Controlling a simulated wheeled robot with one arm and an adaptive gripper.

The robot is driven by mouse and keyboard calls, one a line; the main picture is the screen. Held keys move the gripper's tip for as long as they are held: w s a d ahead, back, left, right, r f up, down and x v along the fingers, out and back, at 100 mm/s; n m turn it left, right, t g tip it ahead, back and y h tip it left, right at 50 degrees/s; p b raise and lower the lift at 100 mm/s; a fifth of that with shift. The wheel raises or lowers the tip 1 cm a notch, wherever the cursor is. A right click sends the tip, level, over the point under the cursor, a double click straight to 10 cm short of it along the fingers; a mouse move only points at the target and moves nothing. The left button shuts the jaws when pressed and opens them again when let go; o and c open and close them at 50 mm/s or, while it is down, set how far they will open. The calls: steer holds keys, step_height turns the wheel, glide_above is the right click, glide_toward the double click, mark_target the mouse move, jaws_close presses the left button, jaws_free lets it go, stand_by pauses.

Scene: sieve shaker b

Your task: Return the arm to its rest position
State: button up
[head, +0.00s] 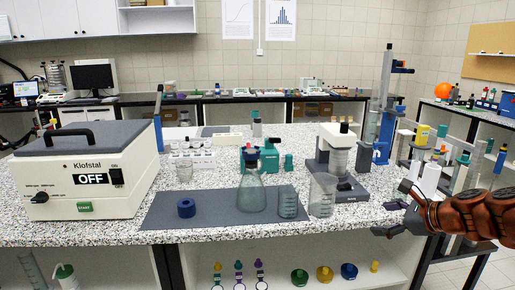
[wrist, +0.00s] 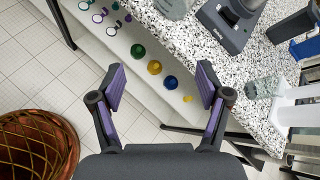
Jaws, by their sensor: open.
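My gripper (head: 386,218) is at the right of the head view, beside the front edge of the bench (head: 270,229). Its two fingers are apart and nothing is between them. In the wrist view my gripper (wrist: 160,82) shows with both purple-padded fingers spread wide. Below it are the open shelf under the bench and the tiled floor. My arm comes in from the right edge of the head view.
A dark mat (head: 160,212) carries a flask (head: 251,192), a beaker (head: 288,205) and a blue ring (head: 186,208). A white Klofstal machine (head: 85,185) stands left. A clear beaker (head: 322,195) stands near the front edge. The shelf holds coloured caps (head: 325,273). Floor in front is clear.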

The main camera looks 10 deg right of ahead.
steer(key=s+a+n+g+p, duration=0.2)
steer(key=s+a+n+g, duration=0.35)
steer(key=a, duration=0.55)
steer(key=s+a+n+g+p, duration=0.2)
steer(key=s+a+n, duration=0.4)
steer(key=a+n, duration=0.45)
steer(key=s+f+n+g+h+p, duration=0.2)
steer(key=s+n, duration=0.7)
steer(key=s, duration=1.1)
steer(key=a+g+h+p, duration=0.1)
steer(key=g+h+p, duration=0.1)
steer(key=g, duration=0.1)
steer(key=shift+s+f+n+h, duration=0.15)
steer(key=shift+s+n+h, duration=0.15)
steer(key=shift+n, duration=0.1)
